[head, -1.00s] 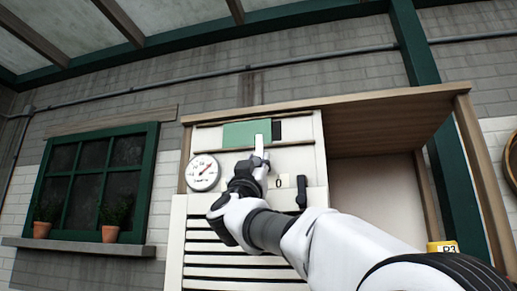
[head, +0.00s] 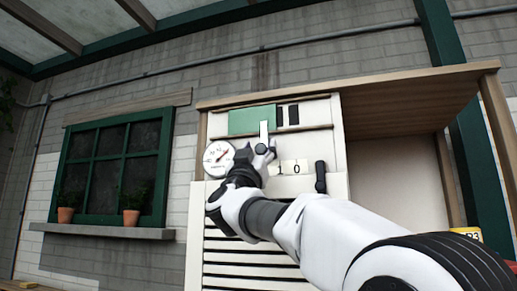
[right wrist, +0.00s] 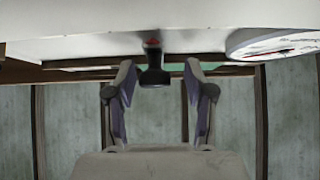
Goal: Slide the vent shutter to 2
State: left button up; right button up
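The green vent shutter (head: 250,121) sits in a slot at the top of the white panel. Dark vent openings (head: 288,115) show to its right. A pale upright tab (head: 263,131) stands at the shutter's right end. My right gripper (head: 262,150) is just below this tab. In the right wrist view its two fingers (right wrist: 157,90) are apart, with a black knob (right wrist: 154,70) between them and visible gaps either side. Number labels 1 and 0 (head: 289,167) show right of the gripper; any label further left is hidden by it. My left gripper is out of view.
A round gauge (head: 219,158) is close to the gripper's left and also shows in the right wrist view (right wrist: 275,42). A black lever (head: 320,177) is on the panel's right. A wooden cabinet frame (head: 410,90) juts out at the right.

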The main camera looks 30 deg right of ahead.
jog(key=v, duration=0.7)
jog(key=shift+w+a, duration=0.15)
jog(key=shift+a+f, duration=0.1)
jog(key=shift+a, duration=0.1)
